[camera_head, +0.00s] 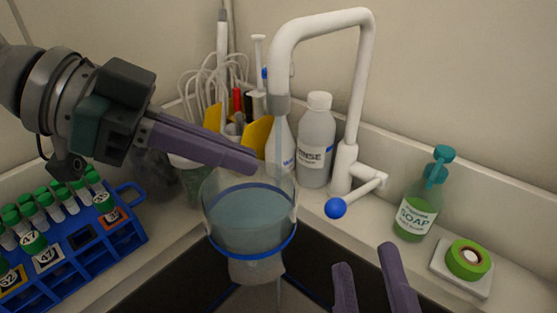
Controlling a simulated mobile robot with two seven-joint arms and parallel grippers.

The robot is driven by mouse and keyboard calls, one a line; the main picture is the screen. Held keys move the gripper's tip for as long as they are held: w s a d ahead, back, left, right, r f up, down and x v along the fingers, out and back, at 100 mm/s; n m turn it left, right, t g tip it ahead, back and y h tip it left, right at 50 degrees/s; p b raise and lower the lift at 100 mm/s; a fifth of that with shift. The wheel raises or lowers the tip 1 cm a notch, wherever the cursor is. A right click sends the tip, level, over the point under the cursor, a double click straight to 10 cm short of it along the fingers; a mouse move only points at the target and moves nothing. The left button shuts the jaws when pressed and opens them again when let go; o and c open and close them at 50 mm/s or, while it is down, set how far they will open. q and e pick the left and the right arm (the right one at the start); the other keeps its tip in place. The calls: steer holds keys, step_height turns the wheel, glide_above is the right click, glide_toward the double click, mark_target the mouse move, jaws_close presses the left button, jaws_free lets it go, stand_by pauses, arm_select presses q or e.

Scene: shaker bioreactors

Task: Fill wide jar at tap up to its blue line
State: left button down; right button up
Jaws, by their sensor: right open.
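The wide jar (249,228) is clear, with a blue line (255,258) around its lower part. It is held over the dark sink, below the spout of the white tap (281,75). Bluish water shows inside; I cannot tell exactly how its surface sits against the blue line. A thin, pale stream runs from the spout down to the jar. The tap's lever ends in a blue knob (335,208). My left gripper (252,162) has its purple fingers close together at the jar's upper rim, holding it. My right gripper (372,280) is open and empty over the sink, right of the jar.
A blue rack (127,242) of green-capped tubes stands at the left. A white rinse bottle (317,135), another bottle and a tool holder stand behind the jar. A green soap bottle (416,212) and a green round object (468,260) on a white pad are at the right.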

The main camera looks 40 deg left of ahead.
arm_select(q)
steer(key=shift+s+d, duration=0.1)
steer(key=shift+s, duration=0.2)
steer(key=shift+s+r, duration=0.1)
steer(key=shift+s+d+r+p, duration=0.2)
steer(key=shift+s+p, duration=0.3)
steer(key=shift+s, duration=0.4)
steer(key=shift+s+d+r+p, duration=0.1)
steer(key=shift+s+d+p, duration=0.35)
steer(key=shift+s, duration=0.5)
steer(key=shift+s+d+r+p, duration=0.15)
steer(key=shift+s+p, duration=0.4)
steer(key=shift+s, duration=0.35)
